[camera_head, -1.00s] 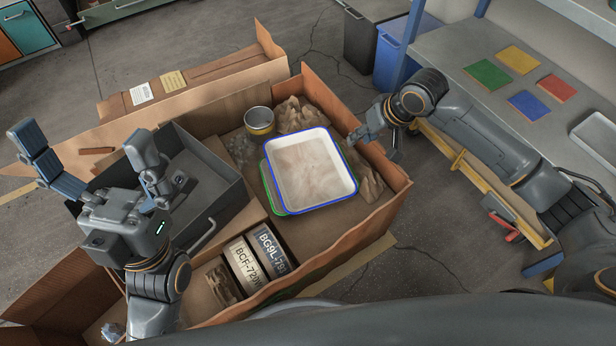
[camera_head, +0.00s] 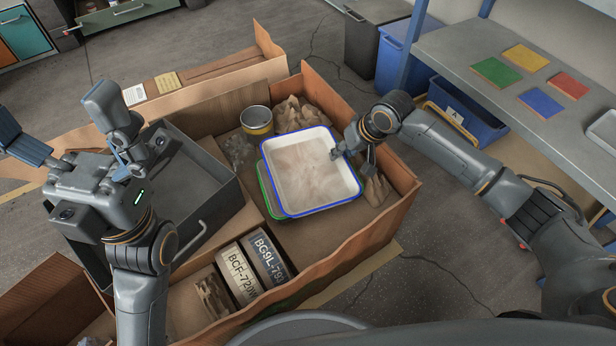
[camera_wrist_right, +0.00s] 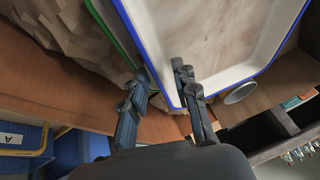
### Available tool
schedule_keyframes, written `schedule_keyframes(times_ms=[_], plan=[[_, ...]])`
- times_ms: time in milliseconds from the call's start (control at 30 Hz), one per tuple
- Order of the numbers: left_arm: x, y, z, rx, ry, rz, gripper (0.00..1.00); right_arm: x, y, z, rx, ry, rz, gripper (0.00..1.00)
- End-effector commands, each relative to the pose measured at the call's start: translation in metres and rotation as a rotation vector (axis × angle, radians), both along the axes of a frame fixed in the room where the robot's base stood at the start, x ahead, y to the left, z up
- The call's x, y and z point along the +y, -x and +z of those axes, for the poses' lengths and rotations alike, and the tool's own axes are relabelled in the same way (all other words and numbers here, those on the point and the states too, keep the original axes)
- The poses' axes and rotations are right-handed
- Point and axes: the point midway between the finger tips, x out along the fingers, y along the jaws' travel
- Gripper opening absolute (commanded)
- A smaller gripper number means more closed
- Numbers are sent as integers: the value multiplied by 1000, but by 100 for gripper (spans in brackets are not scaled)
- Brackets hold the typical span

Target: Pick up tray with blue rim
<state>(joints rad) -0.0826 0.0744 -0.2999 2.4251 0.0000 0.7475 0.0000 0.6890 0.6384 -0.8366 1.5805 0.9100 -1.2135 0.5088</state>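The white tray with the blue rim (camera_head: 290,172) lies in the cardboard box, on top of a green-rimmed tray (camera_head: 268,193) that shows at its left edge. My right gripper (camera_head: 352,156) is at the tray's right rim. In the right wrist view, its fingers (camera_wrist_right: 162,88) straddle the blue-rimmed wall (camera_wrist_right: 155,55), one inside the tray and one outside. They are apart, with the rim between them; firm contact cannot be seen.
The cardboard box (camera_head: 385,238) also holds a can (camera_head: 257,121), crumpled paper (camera_head: 300,114) and two labelled rolls (camera_head: 240,275). The grey bin (camera_head: 205,205) stands left. A bench with coloured squares (camera_head: 541,103) is at the right.

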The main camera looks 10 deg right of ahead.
Motion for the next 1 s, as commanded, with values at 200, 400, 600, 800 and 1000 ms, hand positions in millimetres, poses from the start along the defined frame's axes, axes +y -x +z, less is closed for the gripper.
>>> schedule_keyframes(times_ms=[200,400,600,800,1000], plan=[[0,0,2,-9,-1,0,100,1,-2,-3,-1,1,-1,29],[0,0,2,-8,-1,0,100,1,-2,-3,0,1,0,7],[0,0,2,-8,-1,0,100,0,-1,-3,0,1,0,0],[0,0,1,-8,-1,-1,100,1,-2,-2,-2,0,0,0],[0,0,4,-9,0,-1,100,1,-2,2,-2,0,0,0]])
